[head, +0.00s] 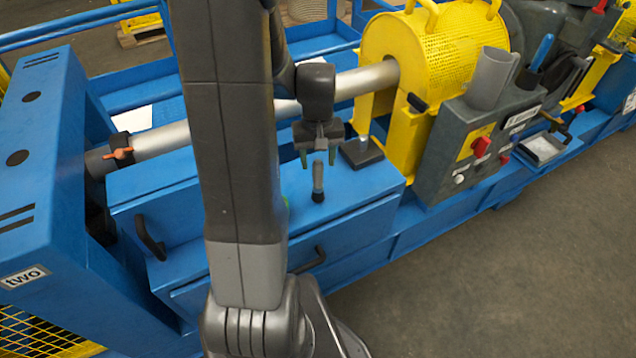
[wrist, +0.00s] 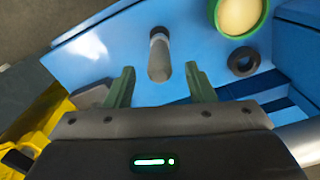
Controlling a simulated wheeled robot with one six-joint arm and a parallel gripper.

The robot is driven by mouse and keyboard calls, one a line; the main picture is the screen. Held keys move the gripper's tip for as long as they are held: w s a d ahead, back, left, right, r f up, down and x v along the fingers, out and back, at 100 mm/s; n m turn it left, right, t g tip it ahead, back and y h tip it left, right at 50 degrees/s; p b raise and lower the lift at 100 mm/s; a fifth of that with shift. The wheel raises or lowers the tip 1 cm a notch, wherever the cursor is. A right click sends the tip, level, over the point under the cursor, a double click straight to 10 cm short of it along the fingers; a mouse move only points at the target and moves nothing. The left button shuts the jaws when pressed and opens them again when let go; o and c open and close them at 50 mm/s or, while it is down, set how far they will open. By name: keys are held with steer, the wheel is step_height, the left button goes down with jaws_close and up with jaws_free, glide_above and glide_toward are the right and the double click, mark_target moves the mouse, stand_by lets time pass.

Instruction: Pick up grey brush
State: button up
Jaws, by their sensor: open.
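The grey brush (head: 318,182) is a short, slim piece with a dark grey end and a lighter end. It appears to stand upright on the blue cabinet top (head: 360,185). In the wrist view the brush (wrist: 159,57) shows between the two green fingers, seen along its length. My gripper (head: 318,160) hangs just above it with its jaws open and nothing held. In the wrist view my gripper (wrist: 159,71) has a finger on each side of the brush, with a gap on both sides. I cannot tell how far the fingertips are above the top.
A dark block (head: 361,153) stands to the right of the brush. In the wrist view a cream disc with a green rim (wrist: 238,15) and a black ring (wrist: 243,62) lie to the right. A steel shaft (head: 350,84) and yellow guard (head: 435,55) are behind.

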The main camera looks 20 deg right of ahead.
mark_target(318, 181)
step_height(318, 181, down, 3)
steer(key=shift+f, duration=0.15)
steer(key=shift+c, duration=0.2)
steer(key=c, duration=1)
steer(key=shift+c, duration=0.2)
